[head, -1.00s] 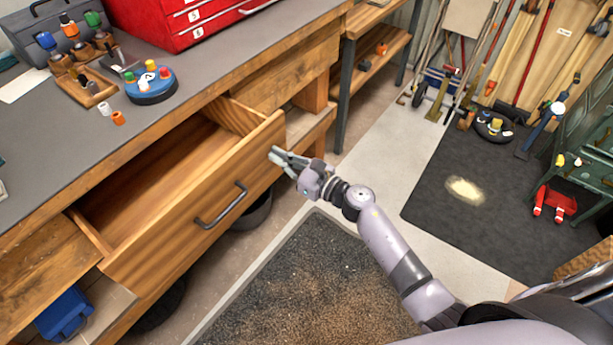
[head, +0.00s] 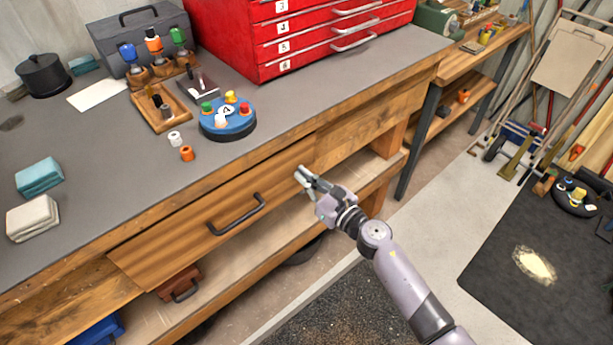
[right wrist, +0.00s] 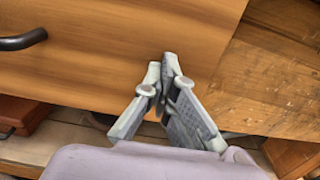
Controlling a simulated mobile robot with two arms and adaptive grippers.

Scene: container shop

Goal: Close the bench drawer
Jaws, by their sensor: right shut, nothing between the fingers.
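The bench drawer (head: 170,245) has a wooden front with a dark bar handle (head: 236,214). In the head view its front sits about flush with the bench, and no opening shows above it. My right gripper (head: 302,174) is shut and empty, at the right end of the drawer front. In the right wrist view the drawer front (right wrist: 110,60) fills the upper left, and the shut fingertips (right wrist: 168,62) are at its lower right part, touching or very close. The handle also shows there at the left edge (right wrist: 22,41). My left gripper is not in view.
The bench top (head: 330,85) holds a red drawer cabinet (head: 270,40), a blue round holder (head: 228,122), a grey toolbox (head: 135,35) and folded cloths (head: 38,177). A lower shelf (head: 225,285) carries a brown case (head: 180,284). Floor to the right is partly clear.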

